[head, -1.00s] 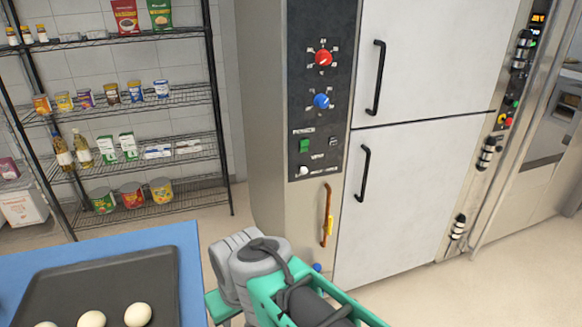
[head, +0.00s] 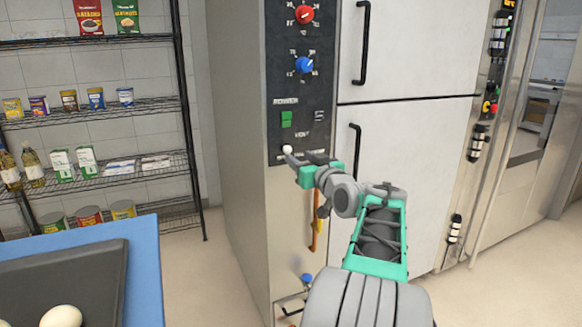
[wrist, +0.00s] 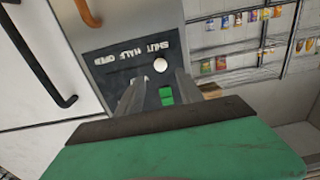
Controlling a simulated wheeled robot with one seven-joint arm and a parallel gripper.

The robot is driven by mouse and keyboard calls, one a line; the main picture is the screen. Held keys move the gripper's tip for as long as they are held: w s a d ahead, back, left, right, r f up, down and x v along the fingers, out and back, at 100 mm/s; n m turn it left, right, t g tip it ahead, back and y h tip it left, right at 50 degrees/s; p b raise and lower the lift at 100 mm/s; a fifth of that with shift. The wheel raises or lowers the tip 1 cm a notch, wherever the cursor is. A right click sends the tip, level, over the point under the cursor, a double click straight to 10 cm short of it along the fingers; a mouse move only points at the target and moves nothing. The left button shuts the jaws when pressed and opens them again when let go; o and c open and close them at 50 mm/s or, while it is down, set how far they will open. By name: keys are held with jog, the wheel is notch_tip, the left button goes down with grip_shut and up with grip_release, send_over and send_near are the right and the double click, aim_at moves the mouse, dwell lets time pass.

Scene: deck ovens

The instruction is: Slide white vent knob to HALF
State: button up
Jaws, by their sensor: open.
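The white vent knob (head: 287,150) is at the left end of the vent slot, low on the dark control panel (head: 275,135). In the wrist view the knob (wrist: 160,65) sits by the label at the SHUT end, with the HALF label beside it toward the left; the lettering is upside down. My gripper (head: 305,157) is open just in front of the panel, close to the knob. In the wrist view its two grey fingers (wrist: 160,80) point at the panel with the knob seen between and beyond their tips. I cannot tell if they touch it.
A green power switch (head: 287,118), a blue dial (head: 303,65) and a red dial (head: 304,14) are above. An orange handle (head: 315,235) hangs below the panel. A black door handle (head: 355,150) is to the right. A blue table (head: 145,265) with a tray is at lower left.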

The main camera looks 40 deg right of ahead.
aim_at(288, 150)
jog(key=x, duration=0.6)
jog(key=shift+w, duration=0.3)
jog(key=shift+c, duration=0.3)
grip_shut()
dwell(0.6)
